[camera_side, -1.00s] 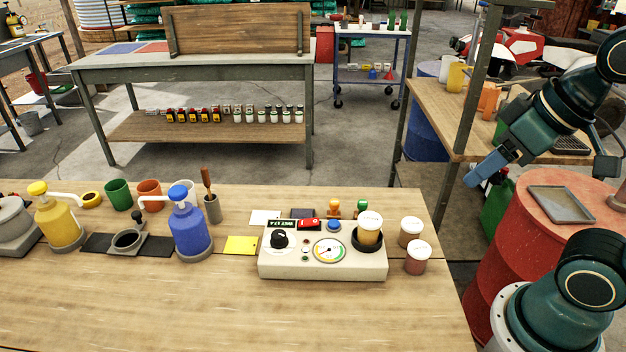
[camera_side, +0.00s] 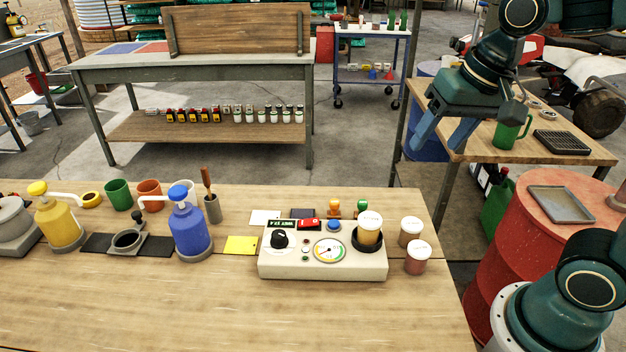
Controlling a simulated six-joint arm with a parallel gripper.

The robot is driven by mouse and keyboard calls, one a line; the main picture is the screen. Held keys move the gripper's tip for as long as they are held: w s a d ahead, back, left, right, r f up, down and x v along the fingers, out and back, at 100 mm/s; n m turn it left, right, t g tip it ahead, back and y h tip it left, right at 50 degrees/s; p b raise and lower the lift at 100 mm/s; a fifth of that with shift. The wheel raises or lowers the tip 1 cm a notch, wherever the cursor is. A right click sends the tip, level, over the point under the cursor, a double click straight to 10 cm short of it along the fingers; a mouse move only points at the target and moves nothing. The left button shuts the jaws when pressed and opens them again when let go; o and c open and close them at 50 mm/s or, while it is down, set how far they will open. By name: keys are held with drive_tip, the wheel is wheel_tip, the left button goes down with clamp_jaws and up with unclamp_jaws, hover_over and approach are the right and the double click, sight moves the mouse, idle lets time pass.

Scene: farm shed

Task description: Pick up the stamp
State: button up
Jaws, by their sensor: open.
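Two small knob-handled pieces that look like stamps stand behind the beige device: an orange one (camera_side: 333,208) and a green one (camera_side: 362,208). Their lower parts are partly hidden by the device and the jar on it.
The beige device (camera_side: 322,265) has a dial, a knob and a jar (camera_side: 369,228) on it. Two lidded jars (camera_side: 412,245) stand to its right. A blue pump bottle (camera_side: 190,232) and a yellow one (camera_side: 57,222) stand left. The table front is bare.

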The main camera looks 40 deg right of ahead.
drive_tip(key=w+f+m+g, duration=0.2)
drive_tip(key=w+f+m, duration=0.3)
drive_tip(key=w, duration=0.6)
drive_tip(key=m+g, duration=0.2)
drive_tip(key=m, duration=0.6)
hover_over(334, 202)
wheel_tip(334, 202, down, 8)
drive_tip(key=shift+d+f, duration=0.2)
drive_tip(key=shift+d, duration=0.05)
drive_tip(key=shift+f, duration=0.1)
drive_tip(key=shift+f, duration=4.2)
drive_tip(key=shift+a+f, duration=0.15)
drive_tip(key=shift+f, duration=2.45)
